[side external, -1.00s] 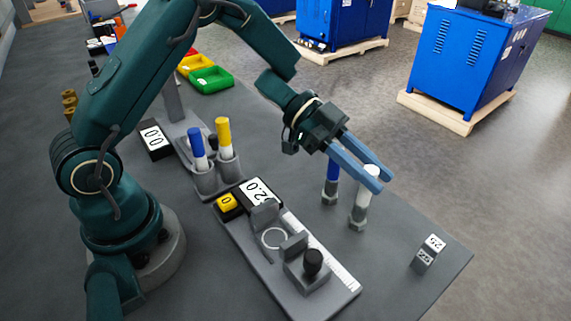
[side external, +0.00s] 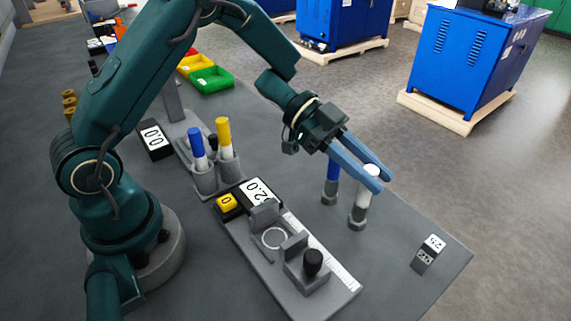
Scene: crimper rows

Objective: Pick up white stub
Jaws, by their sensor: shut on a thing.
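The white stub (side external: 362,201) stands upright in a small grey holder (side external: 357,220) on the right part of the table. My gripper (side external: 378,181) is around the stub's upper part, with its two blue fingers shut on it. The stub's top shows between the fingers, and part of its side is hidden behind the nearer finger. The stub's lower end is still in the holder.
A blue stub (side external: 332,172) stands in its own holder just left of the white one. A grey fixture (side external: 285,262) with a black knob lies in front. A small numbered block (side external: 428,254) sits at right. Blue and yellow stubs (side external: 225,138) stand in holders at centre left.

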